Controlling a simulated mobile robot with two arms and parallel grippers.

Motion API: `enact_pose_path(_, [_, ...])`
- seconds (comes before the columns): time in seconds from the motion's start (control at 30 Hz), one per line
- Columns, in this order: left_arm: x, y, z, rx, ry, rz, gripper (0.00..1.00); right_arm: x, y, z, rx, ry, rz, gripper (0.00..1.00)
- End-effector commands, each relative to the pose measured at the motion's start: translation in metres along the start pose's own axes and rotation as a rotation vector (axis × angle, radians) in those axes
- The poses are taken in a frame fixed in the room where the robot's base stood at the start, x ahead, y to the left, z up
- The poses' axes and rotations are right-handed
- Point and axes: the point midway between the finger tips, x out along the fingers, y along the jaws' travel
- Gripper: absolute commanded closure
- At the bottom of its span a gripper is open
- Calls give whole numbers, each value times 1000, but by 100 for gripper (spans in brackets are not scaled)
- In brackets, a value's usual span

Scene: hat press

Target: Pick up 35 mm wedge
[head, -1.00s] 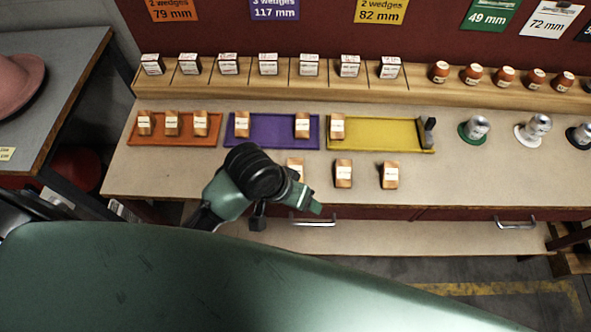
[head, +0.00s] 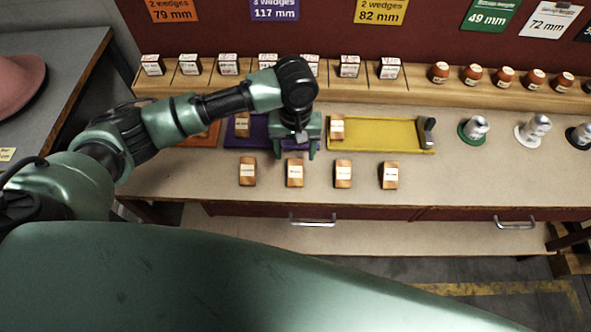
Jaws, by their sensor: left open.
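Several wooden wedges with small white labels are in view, and the labels are too small to read, so I cannot tell which is 35 mm. A front row of loose wedges stands on the table: far left (head: 247,172), middle left (head: 295,173), middle right (head: 343,174) and right (head: 390,175). One wedge (head: 242,125) is in the left of the purple tray (head: 265,141), and another (head: 337,127) in the left of the yellow tray (head: 380,146). My left gripper (head: 296,150) is open, pointing down over the purple tray's right end, hiding what is there. My right gripper is not in view.
A wooden rack (head: 420,95) along the back holds white-labelled blocks and orange-brown pieces. Silver cylinders stand on round bases at right, one on a green base (head: 463,134). My left arm covers most of the orange tray (head: 208,137). The table front right of the wedges is clear.

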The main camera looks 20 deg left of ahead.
Motion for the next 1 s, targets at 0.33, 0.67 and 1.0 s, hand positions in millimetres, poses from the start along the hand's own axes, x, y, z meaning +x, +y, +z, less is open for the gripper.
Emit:
enact_pose_path(0.33, [46, 1, 7, 2, 0, 0, 38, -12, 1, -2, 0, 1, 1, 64])
enact_pose_path(0.67, [53, 1, 7, 4, 2, 1, 44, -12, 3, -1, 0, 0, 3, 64])
enact_pose_path(1.0, [52, 1, 7, 4, 2, 1, 100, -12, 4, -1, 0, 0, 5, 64])
